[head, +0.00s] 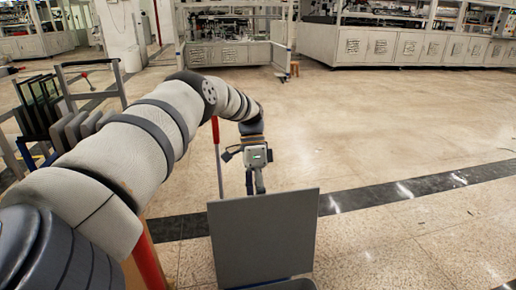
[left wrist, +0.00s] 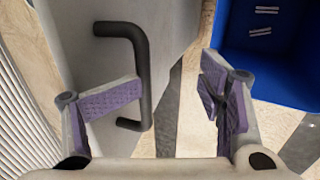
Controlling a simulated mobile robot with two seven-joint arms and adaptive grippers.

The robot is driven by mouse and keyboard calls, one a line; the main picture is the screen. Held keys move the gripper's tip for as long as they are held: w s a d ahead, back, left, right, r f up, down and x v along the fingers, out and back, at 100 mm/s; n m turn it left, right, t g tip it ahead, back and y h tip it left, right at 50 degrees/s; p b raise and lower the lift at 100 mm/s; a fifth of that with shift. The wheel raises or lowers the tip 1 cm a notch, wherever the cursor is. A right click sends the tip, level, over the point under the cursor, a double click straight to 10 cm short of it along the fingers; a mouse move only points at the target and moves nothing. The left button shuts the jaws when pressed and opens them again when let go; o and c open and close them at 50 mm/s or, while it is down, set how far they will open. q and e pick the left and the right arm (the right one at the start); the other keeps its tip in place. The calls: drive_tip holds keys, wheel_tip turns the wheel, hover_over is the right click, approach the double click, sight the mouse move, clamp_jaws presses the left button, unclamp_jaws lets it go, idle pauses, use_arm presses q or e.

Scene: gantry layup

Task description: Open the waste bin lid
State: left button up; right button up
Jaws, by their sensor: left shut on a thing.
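The waste bin's grey lid (head: 262,238) stands steeply raised at the bottom middle of the head view, with a bit of dark rim (head: 285,285) below it. In the left wrist view the pale lid panel (left wrist: 68,30) carries a dark bar handle (left wrist: 140,60). My left gripper (head: 255,183) is at the lid's top edge, on its far side. My right gripper is not in view.
A blue container (left wrist: 270,45) shows at the upper right of the left wrist view. A rack of dark panels (head: 50,110) stands at the left. A red-and-white post (head: 217,155) stands behind my arm. The floor to the right (head: 400,130) is clear, crossed by a dark stripe.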

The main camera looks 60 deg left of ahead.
use_arm(q)
drive_tip(key=shift+s+a+f, duration=0.1)
drive_tip(key=shift+s+f, duration=0.05)
drive_tip(key=shift+f, duration=0.05)
drive_tip(key=shift+c, duration=0.5)
drive_tip(key=shift+a+r, duration=0.15)
drive_tip(key=shift+r, duration=0.05)
drive_tip(key=shift+c, duration=0.3)
drive_tip(key=v, duration=0.6)
drive_tip(key=shift+r, duration=0.15)
drive_tip(key=shift+c, duration=0.4)
drive_tip(key=shift+w+a+r, duration=0.15)
drive_tip(key=shift+w+r, duration=0.1)
drive_tip(key=shift+r, duration=0.35)
